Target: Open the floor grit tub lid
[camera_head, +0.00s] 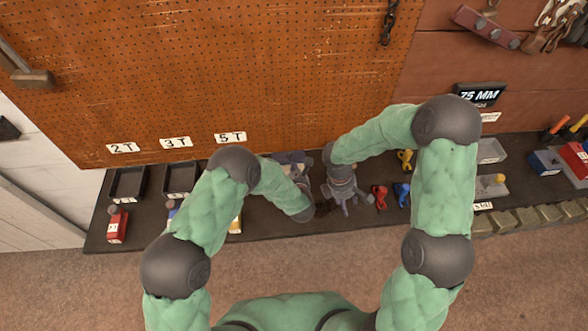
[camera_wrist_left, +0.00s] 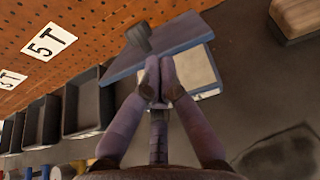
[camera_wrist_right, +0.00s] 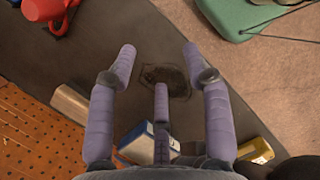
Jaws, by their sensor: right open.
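The floor grit tub, a blue-rimmed box with a pale face or inside (camera_wrist_left: 198,72), is in the left wrist view. Its flat blue-grey lid (camera_wrist_left: 180,38) is tilted up from it, with a dark knob (camera_wrist_left: 138,38) on it. My left gripper (camera_wrist_left: 160,72) has its fingertips close together at the lid's near edge; I cannot tell whether they pinch the lid. In the head view the lid (camera_head: 288,157) is partly hidden by my left arm. My right gripper (camera_wrist_right: 158,62) is open and empty above a dark patch on the bench; it also shows in the head view (camera_head: 346,204).
Empty black trays (camera_head: 128,183) stand left on the bench under the 2T and 3T labels. A red clamp-like item (camera_head: 380,196) and a blue one (camera_head: 402,193) lie right of my right gripper. A blue-and-white box (camera_wrist_right: 140,140) is near its fingers. The pegboard (camera_head: 220,70) rises behind.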

